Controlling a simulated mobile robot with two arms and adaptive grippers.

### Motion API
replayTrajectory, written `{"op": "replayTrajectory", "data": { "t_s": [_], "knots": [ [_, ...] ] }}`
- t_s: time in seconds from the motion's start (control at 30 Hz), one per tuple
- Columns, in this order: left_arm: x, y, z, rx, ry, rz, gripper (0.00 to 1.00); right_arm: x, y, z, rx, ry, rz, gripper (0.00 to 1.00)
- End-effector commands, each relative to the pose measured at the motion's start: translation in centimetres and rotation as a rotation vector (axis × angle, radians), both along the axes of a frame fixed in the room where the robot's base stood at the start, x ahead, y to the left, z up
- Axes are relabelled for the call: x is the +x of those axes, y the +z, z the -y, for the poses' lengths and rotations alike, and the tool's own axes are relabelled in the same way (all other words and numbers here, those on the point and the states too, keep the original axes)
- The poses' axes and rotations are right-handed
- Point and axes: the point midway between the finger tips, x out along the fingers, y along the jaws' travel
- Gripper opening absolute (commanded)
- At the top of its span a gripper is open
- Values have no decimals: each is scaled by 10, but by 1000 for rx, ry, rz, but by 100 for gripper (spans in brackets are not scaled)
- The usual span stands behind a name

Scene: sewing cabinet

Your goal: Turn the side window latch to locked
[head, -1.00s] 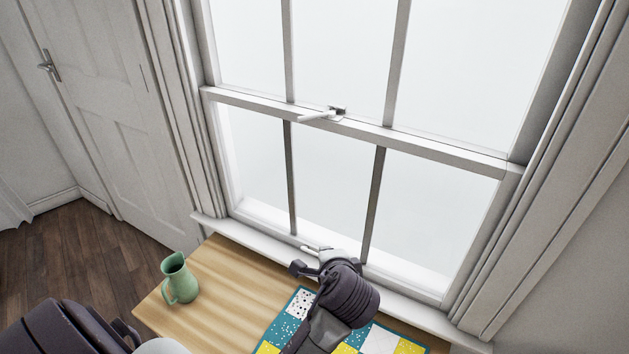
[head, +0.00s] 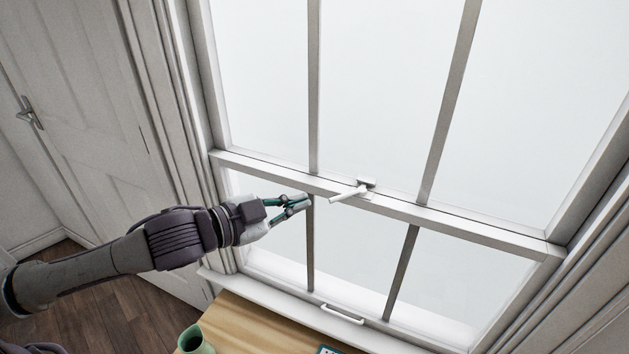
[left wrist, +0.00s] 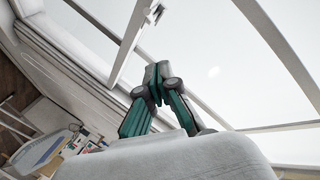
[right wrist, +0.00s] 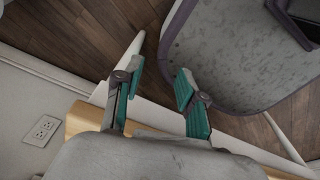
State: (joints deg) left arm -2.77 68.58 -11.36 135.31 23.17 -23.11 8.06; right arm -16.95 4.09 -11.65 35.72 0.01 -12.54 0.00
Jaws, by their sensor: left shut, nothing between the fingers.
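The window latch (head: 350,192) is a white lever on a small white base, mounted on the middle rail of the sash window. Its lever points to the left and a little down along the rail. It also shows in the left wrist view (left wrist: 154,12), beyond the fingertips. My left gripper (head: 308,202) is shut and empty, just left of the lever's free end, with a small gap. Its closed fingers (left wrist: 156,82) show in the left wrist view. My right gripper (right wrist: 158,84) is open and empty in the right wrist view, above the floor, and is out of the head view.
The wooden cabinet top (head: 250,325) stands below the window, with a green jug (head: 194,340) at its left. A white sash handle (head: 342,314) is on the lower rail. A white door (head: 85,120) is at the left. The right wrist view shows a wall socket (right wrist: 42,130).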

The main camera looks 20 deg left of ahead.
Motion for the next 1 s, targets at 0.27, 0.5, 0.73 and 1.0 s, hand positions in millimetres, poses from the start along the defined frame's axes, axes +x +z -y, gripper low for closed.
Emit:
{"op": "replayTrajectory", "data": {
  "t_s": [0.27,0.5,0.73,1.0],
  "knots": [
    [21,0,13,-9,-2,2,0,-8,11,14,-18,-2,-12,40],
    [64,-9,39,-7,-2,2,0,-9,29,15,-19,-1,-14,40],
    [90,-34,42,2,0,-5,0,-8,39,8,-11,-3,-13,40],
    [97,-53,32,0,-2,-1,0,-6,43,2,-3,-2,-9,40]
  ]
}}
